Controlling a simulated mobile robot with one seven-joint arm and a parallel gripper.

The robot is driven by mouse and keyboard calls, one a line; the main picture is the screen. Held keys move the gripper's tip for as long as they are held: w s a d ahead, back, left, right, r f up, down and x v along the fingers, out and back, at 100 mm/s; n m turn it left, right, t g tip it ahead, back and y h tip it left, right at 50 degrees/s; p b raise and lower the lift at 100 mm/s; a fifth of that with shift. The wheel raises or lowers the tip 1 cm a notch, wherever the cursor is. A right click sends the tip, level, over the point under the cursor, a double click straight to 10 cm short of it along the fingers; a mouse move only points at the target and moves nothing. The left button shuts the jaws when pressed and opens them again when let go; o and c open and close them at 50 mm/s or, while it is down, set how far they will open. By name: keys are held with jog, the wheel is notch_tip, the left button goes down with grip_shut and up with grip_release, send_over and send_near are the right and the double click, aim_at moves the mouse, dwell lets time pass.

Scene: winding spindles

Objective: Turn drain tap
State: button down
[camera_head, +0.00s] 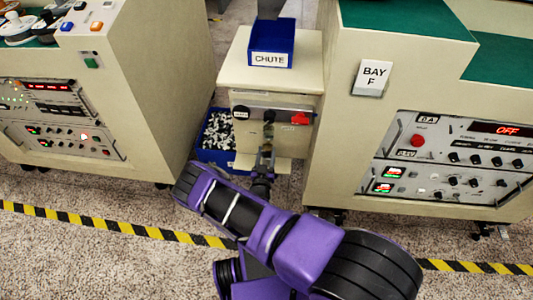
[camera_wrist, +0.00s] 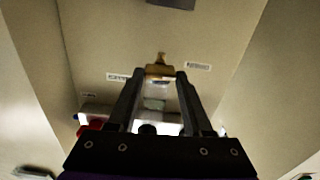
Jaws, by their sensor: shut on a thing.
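The drain tap (camera_wrist: 158,70) is a small brass-coloured fitting in the upper middle of the wrist view. A narrow brass tip sticks up above it. My gripper (camera_wrist: 161,74) reaches it from below in that view, with one dark finger on each side, shut on it. In the head view my gripper (camera_head: 267,150) is small and dark, at the front of the cream cabinet (camera_head: 245,78) under its dark panel strip. The fingers hide part of the tap.
A blue bin labelled CHUTE (camera_head: 272,43) stands on the cabinet. A red part (camera_head: 300,118) sits right of the tap. A blue crate of small pale pieces (camera_head: 200,158) is at lower left. Large consoles close in both sides. Striped floor tape (camera_head: 130,228) crosses in front.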

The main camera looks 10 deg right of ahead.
jog(key=shift+w+f+n, duration=0.1)
jog(key=shift+n, duration=8.5)
jog(key=shift+c, duration=1.6)
grip_release()
jog(key=shift+s+a, duration=0.1)
jog(key=shift+s, duration=0.1)
